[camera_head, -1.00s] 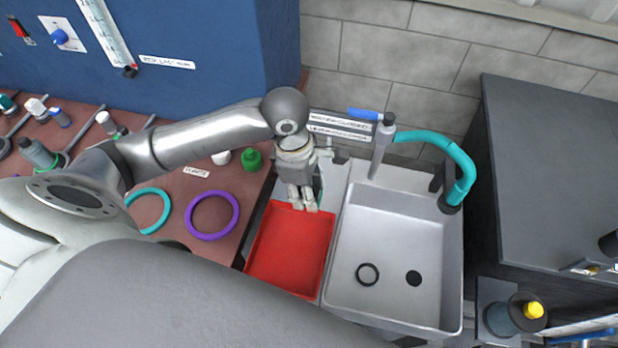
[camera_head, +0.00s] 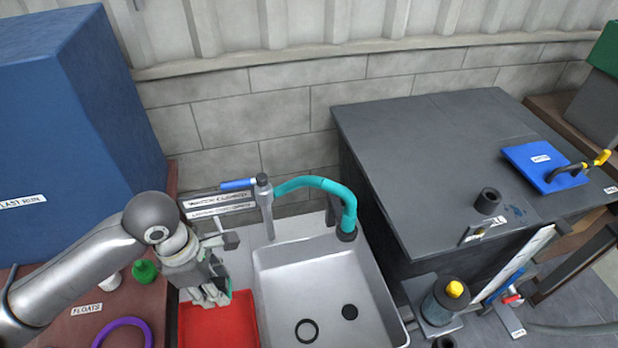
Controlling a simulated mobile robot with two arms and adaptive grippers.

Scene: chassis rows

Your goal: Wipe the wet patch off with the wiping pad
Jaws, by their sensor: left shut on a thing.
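My left gripper (camera_head: 214,297) is above the far edge of the red tray (camera_head: 218,328), left of the sink. It is shut on a thin dark green thing (camera_head: 220,274), which I take for the wiping pad; the fingers hide most of it. A small bluish patch (camera_head: 515,210) that looks like the wet patch is on the dark grey cabinet top (camera_head: 425,140), right of a short black ring. My right gripper is not in view.
The sink (camera_head: 325,280) with a teal spout (camera_head: 325,186) and an upright grey post (camera_head: 265,210) lies between my left gripper and the cabinet. A blue board (camera_head: 540,165) with a yellow-ended handle lies on the cabinet top. Much of that top is clear.

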